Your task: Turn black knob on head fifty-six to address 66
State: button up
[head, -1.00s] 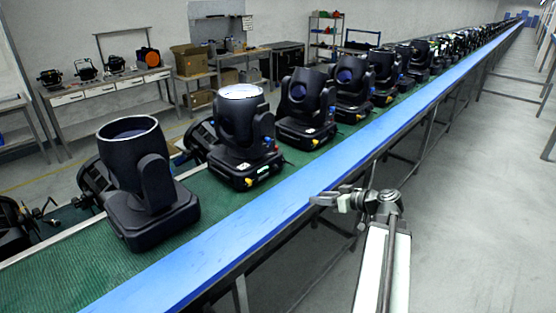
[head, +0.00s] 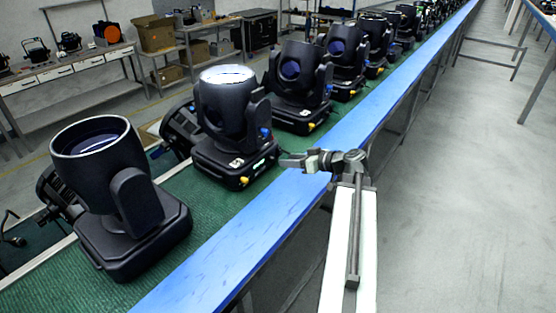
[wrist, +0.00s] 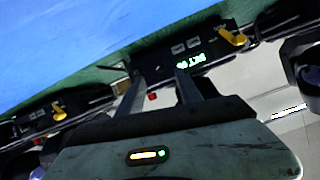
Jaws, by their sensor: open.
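Several black moving heads stand in a row on a green belt. The second from the front (head: 228,115) has a pale lit top, a small green display and a yellow part on its base. My gripper (head: 290,160) is over the blue rail, beside that base. In the wrist view my open gripper (wrist: 158,84) has its two fingers apart, pointing at a black base panel (wrist: 160,62) with a lit green display (wrist: 190,62) and a yellow knob (wrist: 233,38). The display text is tilted and too small to read surely. I cannot make out a black knob or a head number.
A blue rail (head: 225,245) runs along the belt's near side. The nearest head (head: 105,165) stands at the left. Workbenches (head: 70,73) with boxes line the back.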

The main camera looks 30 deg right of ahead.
aim_at(274, 159)
jog(key=b+x, duration=0.1)
jog(key=x, duration=0.4)
jog(key=shift+w+a+f+b, duration=0.15)
jog(key=shift+w+f+b, duration=0.05)
jog(key=shift+w+b, duration=0.15)
grip_shut()
jog(key=shift+w+d+m+y, duration=0.15)
jog(key=shift+d+m+y, duration=0.2)
jog(key=shift+m, duration=0.35)
jog(key=shift+a+m+y+b, duration=0.1)
jog(key=shift+m+y+b, duration=0.45)
jog(key=shift+m+y, duration=0.3)
grip_release()
